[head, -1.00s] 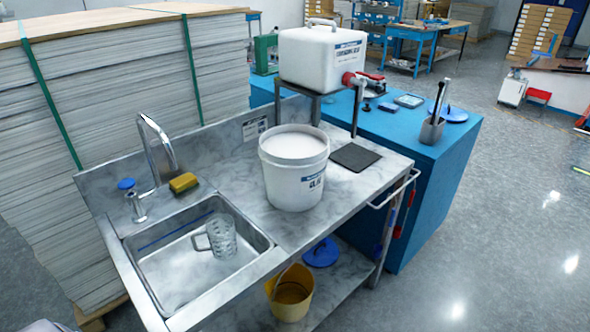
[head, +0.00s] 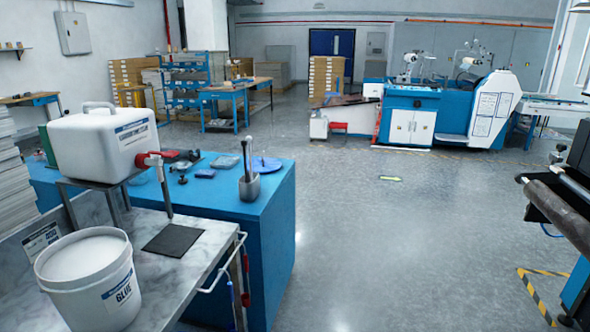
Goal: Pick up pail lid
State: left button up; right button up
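A white glue pail (head: 122,290) stands open on the marble-patterned steel counter at the lower left, with white content up to near its rim. I cannot tell for sure whether this disc is the pail lid. Neither of my grippers is in view.
A white jerrycan (head: 105,145) with a red tap sits on a metal stand, and a dark mat (head: 174,240) lies below the tap. The blue bench (head: 255,255) stands behind the counter. Open grey floor (head: 400,240) spreads to the right, before a laminating machine (head: 440,110).

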aim_at(263, 162)
jog(key=i+l+z, duration=0.3)
jog(key=i, duration=0.75)
jog(key=i+l+z, duration=0.1)
jog(key=i+z, duration=0.25)
jog(key=i, duration=0.7)
